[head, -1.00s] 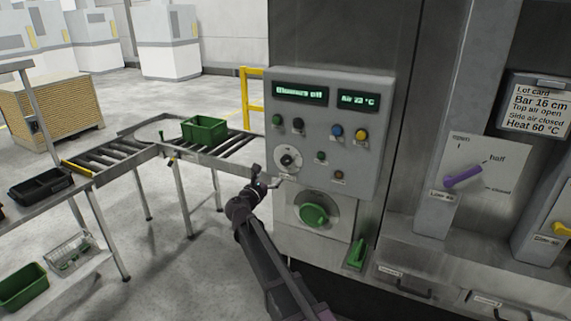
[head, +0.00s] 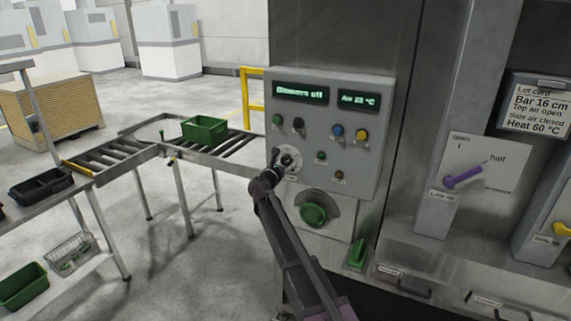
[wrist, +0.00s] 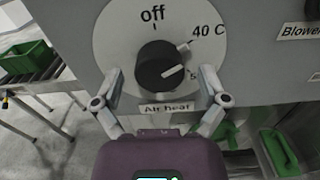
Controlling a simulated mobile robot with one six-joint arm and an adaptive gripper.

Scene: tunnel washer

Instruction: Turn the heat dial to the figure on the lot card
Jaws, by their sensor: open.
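The heat dial, a black knob (wrist: 160,66) on a white disc labelled "Air heat", is near the middle of the wrist view. "off" is at its top and "40 C" at upper right; a figure starting with 5 is partly hidden by the right finger. The knob's white line points right and slightly up, between those two figures. My gripper (wrist: 162,84) is open, with one finger on each side of the knob, apart from it in the picture. In the head view my gripper (head: 275,164) partly covers the dial (head: 293,157). The lot card (head: 540,112) reads "Heat 60 °C".
The grey panel (head: 378,105) carries several buttons near the dial and displays reading "Blowers off" (head: 300,92) and an air temperature (head: 358,99). A green rotary knob (head: 313,215) sits below. A roller conveyor with a green crate (head: 205,130) stands left.

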